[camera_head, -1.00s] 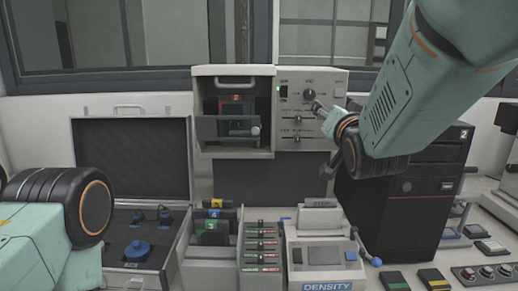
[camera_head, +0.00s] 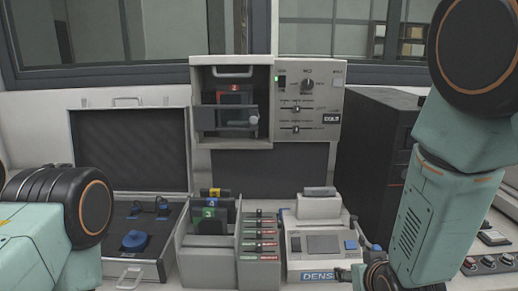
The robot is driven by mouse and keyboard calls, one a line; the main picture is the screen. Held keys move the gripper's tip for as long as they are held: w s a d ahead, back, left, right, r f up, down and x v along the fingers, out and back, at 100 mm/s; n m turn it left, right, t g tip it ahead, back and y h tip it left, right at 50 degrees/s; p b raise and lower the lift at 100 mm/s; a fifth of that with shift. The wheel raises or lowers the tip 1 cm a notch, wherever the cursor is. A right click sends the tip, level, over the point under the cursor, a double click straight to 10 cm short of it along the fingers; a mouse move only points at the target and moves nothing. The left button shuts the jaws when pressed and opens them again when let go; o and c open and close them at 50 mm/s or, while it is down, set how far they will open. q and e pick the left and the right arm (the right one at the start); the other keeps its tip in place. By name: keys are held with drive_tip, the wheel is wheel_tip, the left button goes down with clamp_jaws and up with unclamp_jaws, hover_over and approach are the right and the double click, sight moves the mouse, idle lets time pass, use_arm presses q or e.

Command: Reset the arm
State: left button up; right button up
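My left arm stands at the lower left edge of the head view, with its black joint in sight; its gripper is out of the picture. My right arm comes in from the upper right and hangs down along the right side, in front of the black tower unit. Its lower end is at the bottom edge, right of the density meter, and its gripper fingers do not show. The mounting press (camera_head: 207,146) stands at the back middle with its green light lit. A red block marked 2 (camera_head: 233,98) sits in its open chamber.
An open case (camera_head: 186,125) with blue parts stands at the left. A holder with numbered blocks (camera_head: 209,228), a rack of coloured sliders (camera_head: 260,245) and a density meter (camera_head: 320,243) fill the front middle. A black tower (camera_head: 365,160) stands behind my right arm.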

drive_tip(key=s+d+f+g+b, duration=0.1)
drive_tip(key=s+f+g, duration=0.4)
drive_tip(key=s+f, duration=0.8)
drive_tip(key=s+f+g+b, duration=0.4)
drive_tip(key=s+f, duration=1)
drive_tip(key=s, duration=0.6)
drive_tip(key=shift+s+d+g+y, duration=0.15)
drive_tip(key=shift+d+g+y, duration=0.15)
drive_tip(key=shift+d+g, duration=0.1)
drive_tip(key=shift+r, duration=0.1)
drive_tip(key=shift+a, duration=0.1)
drive_tip(key=shift+c, duration=0.3)
drive_tip(key=c, duration=0.3)
drive_tip(key=shift+c, duration=0.3)
